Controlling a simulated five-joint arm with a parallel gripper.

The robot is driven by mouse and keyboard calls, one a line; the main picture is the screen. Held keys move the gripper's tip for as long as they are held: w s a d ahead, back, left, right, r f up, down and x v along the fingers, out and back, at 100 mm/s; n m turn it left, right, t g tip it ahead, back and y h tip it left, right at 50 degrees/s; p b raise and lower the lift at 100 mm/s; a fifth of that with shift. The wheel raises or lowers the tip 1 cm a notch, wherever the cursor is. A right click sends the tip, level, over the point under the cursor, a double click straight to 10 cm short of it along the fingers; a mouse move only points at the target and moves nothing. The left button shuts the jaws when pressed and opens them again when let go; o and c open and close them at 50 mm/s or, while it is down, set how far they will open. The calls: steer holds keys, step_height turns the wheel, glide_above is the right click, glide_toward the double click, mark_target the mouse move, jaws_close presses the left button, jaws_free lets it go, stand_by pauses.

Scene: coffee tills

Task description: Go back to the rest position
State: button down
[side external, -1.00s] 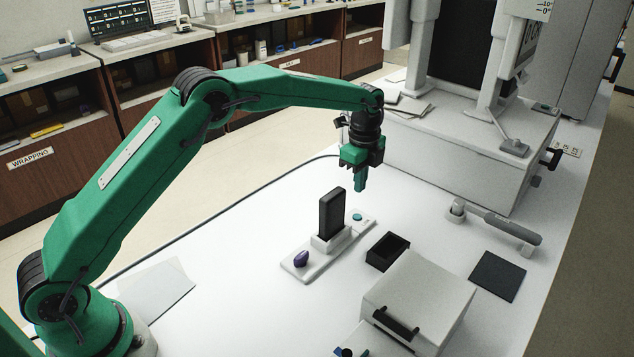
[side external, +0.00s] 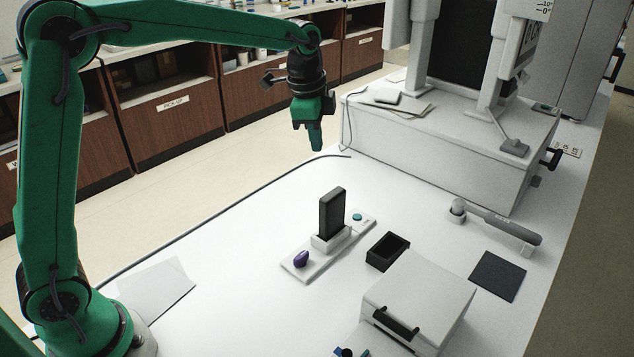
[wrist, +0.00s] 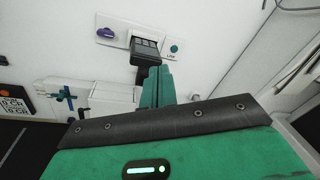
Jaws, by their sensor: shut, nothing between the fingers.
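My green gripper (side external: 315,138) hangs in the air above the far edge of the white table, fingers pointing down. It is shut and empty. In the wrist view its closed fingers (wrist: 158,85) point towards the white base plate and hide part of what lies beyond them. A dark upright block (side external: 331,212) stands in a holder on the white base plate (side external: 290,268), well below and apart from my gripper. A purple knob (side external: 301,258) and a teal button (side external: 357,217) sit on the plate.
A small black open box (side external: 388,251), a white box with a black handle (side external: 420,290), a dark mat (side external: 497,276) and a grey-handled tool (side external: 500,226) lie to the right. A large white machine (side external: 450,140) stands behind. A paper sheet (side external: 155,290) lies near my base.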

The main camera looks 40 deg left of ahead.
steer(key=s+a+r+n+t, duration=0.1)
steer(key=s+a+r+n, duration=0.15)
steer(key=s, duration=0.45)
steer(key=s+a+r+n+t, duration=0.1)
steer(key=s+r+n, duration=0.15)
steer(key=s, duration=0.45)
steer(key=s+f+n, duration=0.2)
steer(key=s+n, duration=0.1)
steer(key=s, duration=0.3)
steer(key=s+a+f+n+t, duration=0.1)
steer(key=s+f+n, duration=0.1)
steer(key=s, duration=0.5)
steer(key=shift+a+n+t, duration=0.3)
steer(key=shift+n, duration=0.6)
